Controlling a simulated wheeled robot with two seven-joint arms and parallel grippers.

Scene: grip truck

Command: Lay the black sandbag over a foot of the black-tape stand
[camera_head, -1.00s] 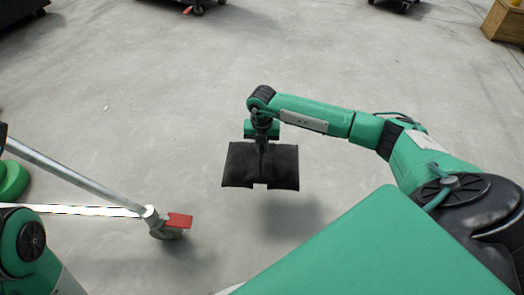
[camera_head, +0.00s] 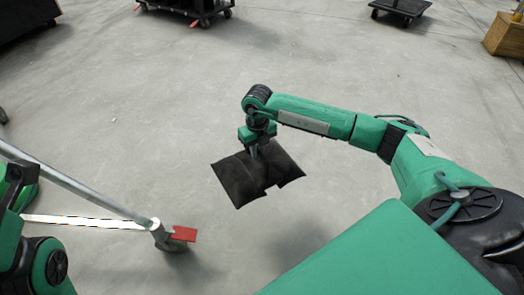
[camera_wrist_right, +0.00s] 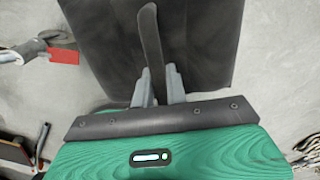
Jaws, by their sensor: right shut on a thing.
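The black sandbag (camera_head: 238,181) hangs in the air from my right gripper (camera_head: 257,150), its two halves spread and tilted, with a shadow on the floor. In the right wrist view the sandbag (camera_wrist_right: 100,40) fills the top centre, and the right gripper's fingers (camera_wrist_right: 160,84) are shut on its strap. At the left of the head view, a stand's metal leg (camera_head: 85,192) runs down to a foot with red tape (camera_head: 184,234); the red tape also shows in the right wrist view (camera_wrist_right: 64,56). No black tape can be made out. My left gripper is not clearly visible.
Open concrete floor (camera_head: 150,110) surrounds the bag. A dark wheeled cart (camera_head: 190,8) and a small dolly (camera_head: 402,8) stand at the back. A wooden box (camera_head: 505,36) is at the far right.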

